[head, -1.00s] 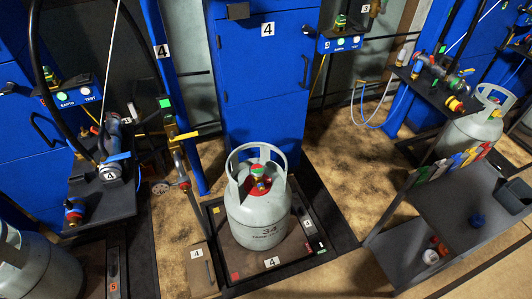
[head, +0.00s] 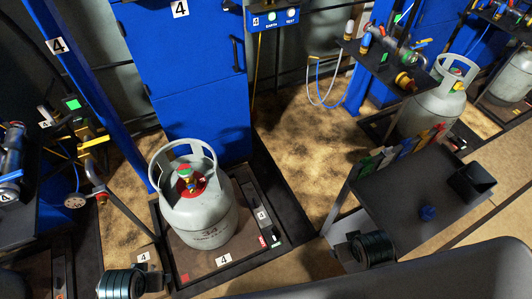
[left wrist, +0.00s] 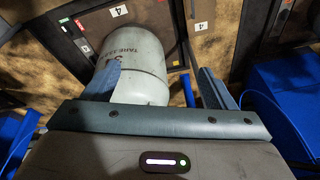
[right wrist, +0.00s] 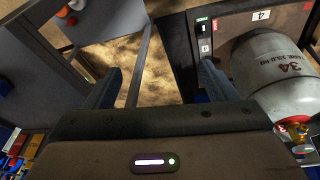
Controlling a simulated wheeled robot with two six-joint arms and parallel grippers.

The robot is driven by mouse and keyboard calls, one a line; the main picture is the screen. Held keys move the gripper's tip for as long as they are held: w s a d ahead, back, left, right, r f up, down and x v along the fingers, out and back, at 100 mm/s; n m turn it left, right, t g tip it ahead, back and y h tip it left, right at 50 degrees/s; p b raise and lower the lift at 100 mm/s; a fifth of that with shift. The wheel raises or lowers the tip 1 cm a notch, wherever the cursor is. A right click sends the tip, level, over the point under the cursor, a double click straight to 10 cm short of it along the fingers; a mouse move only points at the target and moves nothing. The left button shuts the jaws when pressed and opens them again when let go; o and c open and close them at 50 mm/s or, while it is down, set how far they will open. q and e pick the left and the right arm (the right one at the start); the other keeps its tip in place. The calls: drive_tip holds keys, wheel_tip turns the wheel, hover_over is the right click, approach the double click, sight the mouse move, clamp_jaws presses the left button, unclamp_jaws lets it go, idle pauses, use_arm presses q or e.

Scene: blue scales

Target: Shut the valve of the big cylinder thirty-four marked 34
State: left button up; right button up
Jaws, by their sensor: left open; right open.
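The big grey cylinder marked 34 (head: 205,222) stands upright on the scale platform (head: 180,275) of station 4. Its valve (head: 187,180), with a green top and red around it, sits inside the open collar. The cylinder's body also shows in the left wrist view (left wrist: 147,60). The right wrist view shows the cylinder (right wrist: 270,70) at right and its red and brass valve (right wrist: 297,130). My left gripper (left wrist: 157,75) is open, with the cylinder beyond its fingers. My right gripper (right wrist: 160,72) is open and empty, left of the cylinder. No finger visibly touches the valve.
A dark side table (head: 420,205) stands right of the cylinder, with a blue cap (head: 427,213) and a row of coloured tags. A blue cabinet (head: 185,75) stands behind. A pipe with a yellow-handled valve (head: 95,143) is at left. Another grey cylinder (head: 430,110) stands at the back right.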

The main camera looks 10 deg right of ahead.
use_arm(q)
wheel_tip(320, 180, up, 4)
drive_tip(key=n+g+h, duration=0.1)
drive_tip(key=n+g, duration=0.2)
drive_tip(key=n, duration=0.6)
approach(185, 170)
wheel_tip(185, 170, down, 7)
drive_tip(key=shift+w+f+b, duration=0.1)
drive_tip(key=shift+f+b, duration=0.1)
drive_tip(key=shift+b, duration=0.5)
drive_tip(key=shift+f, duration=0.55)
use_arm(e)
drive_tip(key=s+f, duration=0.2)
drive_tip(key=f, duration=0.8)
drive_tip(key=s+d+f+g, duration=0.1)
drive_tip(key=s+f, duration=0.1)
drive_tip(key=f, duration=0.8)
drive_tip(key=shift+f, duration=0.4)
drive_tip(key=shift+s+d, duration=0.1)
